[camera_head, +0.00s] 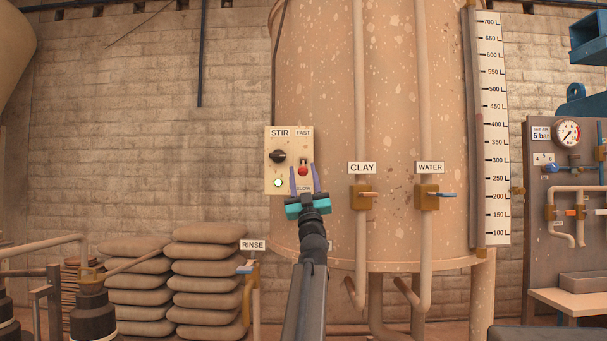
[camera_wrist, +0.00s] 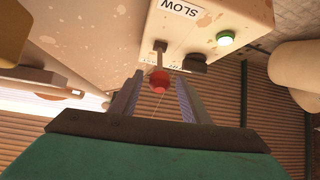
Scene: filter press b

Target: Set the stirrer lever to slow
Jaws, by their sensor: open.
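The stirrer lever is a dark stem with a red ball tip (camera_head: 303,171) on the right side of the cream STIR box (camera_head: 272,168). FAST is printed above the lever and SLOW below it. The ball sits between the two labels, with the stem showing above it; I cannot tell its exact setting. My gripper (camera_head: 303,179) is open in front of the box, a finger on each side of the ball. The wrist view shows the red ball (camera_wrist: 159,80) between the fingertips, with gaps at the sides. The SLOW label (camera_wrist: 179,7) appears upside down there.
A black knob (camera_head: 278,156) and a lit green lamp (camera_head: 278,183) are left of the lever on the box. The tank (camera_head: 320,80) stands behind. CLAY (camera_head: 364,195) and WATER (camera_head: 432,196) valves are to the right, a RINSE valve (camera_head: 247,269) lower left.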

